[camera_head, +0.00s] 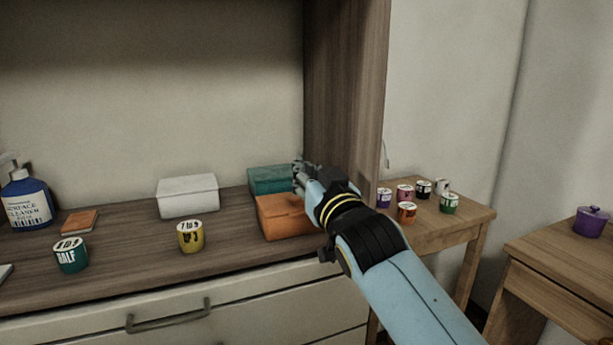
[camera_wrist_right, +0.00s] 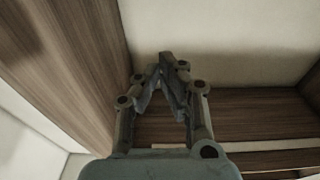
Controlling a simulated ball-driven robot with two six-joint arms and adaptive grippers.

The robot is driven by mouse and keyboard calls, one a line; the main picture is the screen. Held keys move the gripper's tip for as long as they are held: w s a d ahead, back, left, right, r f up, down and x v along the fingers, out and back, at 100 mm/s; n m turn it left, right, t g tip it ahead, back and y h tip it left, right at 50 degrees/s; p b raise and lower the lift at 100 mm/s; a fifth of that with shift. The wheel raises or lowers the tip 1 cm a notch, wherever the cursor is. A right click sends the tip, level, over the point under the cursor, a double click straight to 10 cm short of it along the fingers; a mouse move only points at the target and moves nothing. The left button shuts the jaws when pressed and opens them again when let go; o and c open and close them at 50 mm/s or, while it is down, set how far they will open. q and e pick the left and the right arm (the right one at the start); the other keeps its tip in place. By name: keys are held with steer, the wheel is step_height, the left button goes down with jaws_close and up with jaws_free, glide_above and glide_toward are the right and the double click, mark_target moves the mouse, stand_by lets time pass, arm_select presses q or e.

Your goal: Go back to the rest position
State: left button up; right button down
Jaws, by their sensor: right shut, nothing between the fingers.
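My right gripper (camera_head: 299,176) is at the end of the light blue arm that comes in from the lower right. It is in front of the teal box and above the orange box, near the cabinet's right side panel. In the right wrist view the fingers of this gripper (camera_wrist_right: 163,62) come together at the tips with nothing between them. Behind them are the wooden panel and the pale back wall. My left gripper is not in view.
An orange box (camera_head: 284,218), a teal box (camera_head: 268,179) and a white box (camera_head: 188,197) stand on the wooden counter (camera_head: 130,262). Several small tins stand on the side table (camera_head: 440,228).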

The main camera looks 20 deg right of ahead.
steer(key=s+f+b, duration=0.1)
steer(key=s+f, duration=0.3)
steer(key=s, duration=0.4)
steer(key=s+d+f+g, duration=0.1)
steer(key=s+f+g, duration=0.3)
steer(key=f, duration=0.9)
steer(key=s+f+n+g, duration=0.15)
steer(key=s+f, duration=0.35)
steer(key=f, duration=0.8)
steer(key=s+d+f+m+g, duration=0.1)
steer(key=s+f+g, duration=0.35)
steer(key=f, duration=0.85)
steer(key=s+d+f+g, duration=0.1)
steer(key=s+f+g, duration=0.2)
steer(key=s+f, duration=0.3)
steer(key=s+d+f+g, duration=0.2)
steer(key=s+f, duration=0.4)
steer(key=s, duration=1.1)
steer(key=s+d+f+g, duration=0.1)
steer(key=s+f+g, duration=0.2)
steer(key=s, duration=0.9)
step_height(320, 180, down, 4)
steer(key=shift+d+r+n+g+y, duration=0.1)
steer(key=shift+d+n+g+y, duration=0.2)
steer(key=shift+d+n, duration=0.05)
